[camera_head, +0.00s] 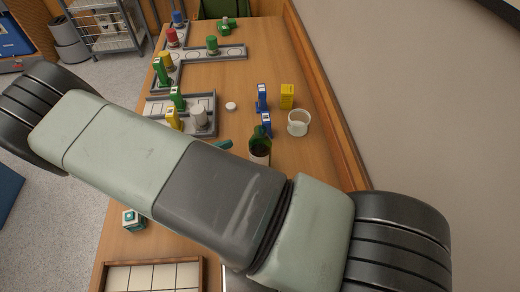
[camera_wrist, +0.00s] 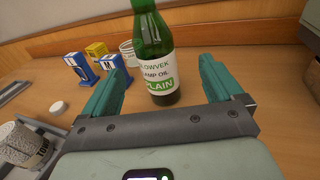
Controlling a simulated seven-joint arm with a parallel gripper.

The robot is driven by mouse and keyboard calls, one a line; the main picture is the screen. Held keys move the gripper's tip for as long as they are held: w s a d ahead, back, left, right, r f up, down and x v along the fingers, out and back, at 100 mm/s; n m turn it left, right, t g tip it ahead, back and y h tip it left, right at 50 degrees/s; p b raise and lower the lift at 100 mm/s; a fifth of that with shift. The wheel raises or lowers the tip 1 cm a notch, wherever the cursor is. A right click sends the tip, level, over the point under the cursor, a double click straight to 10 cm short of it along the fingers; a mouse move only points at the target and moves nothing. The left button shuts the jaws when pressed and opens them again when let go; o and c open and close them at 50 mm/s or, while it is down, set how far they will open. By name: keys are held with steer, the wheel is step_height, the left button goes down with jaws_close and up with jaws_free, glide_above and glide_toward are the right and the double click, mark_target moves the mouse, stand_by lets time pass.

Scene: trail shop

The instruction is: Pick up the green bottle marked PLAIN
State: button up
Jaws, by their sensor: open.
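The green bottle (camera_wrist: 161,77) stands upright on the wooden table, with a white label and a green band reading PLAIN in the wrist view. In the head view the bottle (camera_head: 260,146) shows just above my arm, its lower part hidden. My gripper (camera_wrist: 166,80) is open, its teal fingers apart on either side of the bottle in the wrist picture. No contact shows, and I cannot tell how far the bottle stands in front of the fingertips. In the head view my arm hides most of the gripper.
Two blue items (camera_wrist: 80,69), a yellow item (camera_wrist: 97,50) and a white cup (camera_wrist: 129,53) stand left of the bottle. The wall (camera_head: 420,90) borders the table's right side.

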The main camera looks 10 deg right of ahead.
mark_target(251, 154)
steer(key=shift+d+f+n+t, duration=0.2)
steer(key=shift+f+n+t, duration=0.1)
steer(key=shift+f+n, duration=0.15)
steer(key=x, duration=1)
steer(key=shift+w+d+r, duration=0.1)
steer(key=shift+w+r, duration=0.1)
steer(key=shift+w, duration=0.15)
steer(key=c, duration=1.2)
